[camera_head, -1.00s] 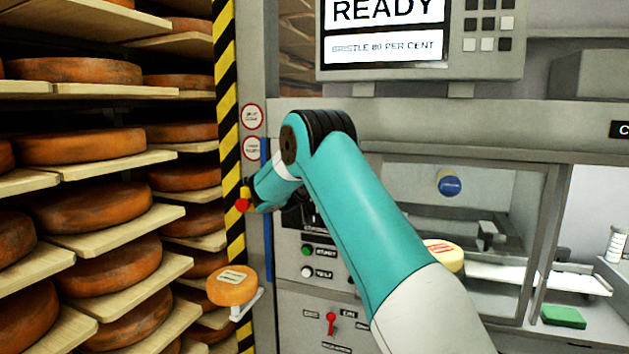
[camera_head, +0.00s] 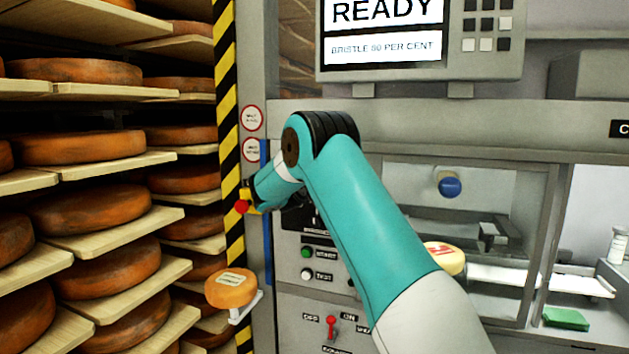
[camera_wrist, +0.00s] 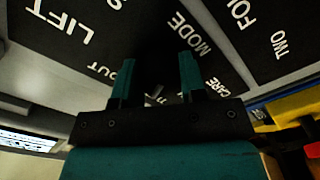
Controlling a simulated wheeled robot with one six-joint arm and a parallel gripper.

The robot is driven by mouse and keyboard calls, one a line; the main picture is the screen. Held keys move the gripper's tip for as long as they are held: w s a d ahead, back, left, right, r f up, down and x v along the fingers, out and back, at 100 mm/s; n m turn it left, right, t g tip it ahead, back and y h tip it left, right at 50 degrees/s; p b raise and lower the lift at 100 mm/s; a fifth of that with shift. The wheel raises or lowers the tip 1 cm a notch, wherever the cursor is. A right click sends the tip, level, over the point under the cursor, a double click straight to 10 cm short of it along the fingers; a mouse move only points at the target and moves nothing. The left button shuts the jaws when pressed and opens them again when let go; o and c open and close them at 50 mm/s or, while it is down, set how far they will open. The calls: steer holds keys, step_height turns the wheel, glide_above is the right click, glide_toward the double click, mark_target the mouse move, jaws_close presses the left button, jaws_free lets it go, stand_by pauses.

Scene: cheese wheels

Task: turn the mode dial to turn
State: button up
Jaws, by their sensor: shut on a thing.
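The mode dial (camera_wrist: 154,94) is a dark knob on the black control panel, mostly lost in shadow between my fingers in the wrist view. My gripper (camera_wrist: 158,62) is shut on it, one teal finger on each side. The word MODE stands just right of the right finger. The words OUT and CARE show beside the fingers. No TURN label is readable, and I cannot tell which way the dial points. In the head view my teal arm reaches to the panel (camera_head: 300,222) and hides the dial and the fingertips.
A green button (camera_head: 306,253) and a white button (camera_head: 307,275) sit below the dial area, with a red switch (camera_head: 331,321) lower. A red-and-yellow stop button (camera_head: 242,206) is left of my wrist. A small cheese (camera_head: 231,288) rests on a bracket. Cheese shelves fill the left.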

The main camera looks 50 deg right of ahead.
steer(key=shift+n, duration=0.3)
steer(key=o, duration=0.9)
steer(key=b+v, duration=0.7)
steer(key=v, duration=1)
steer(key=shift+a+b, duration=0.2)
steer(key=shift+b, duration=0.2)
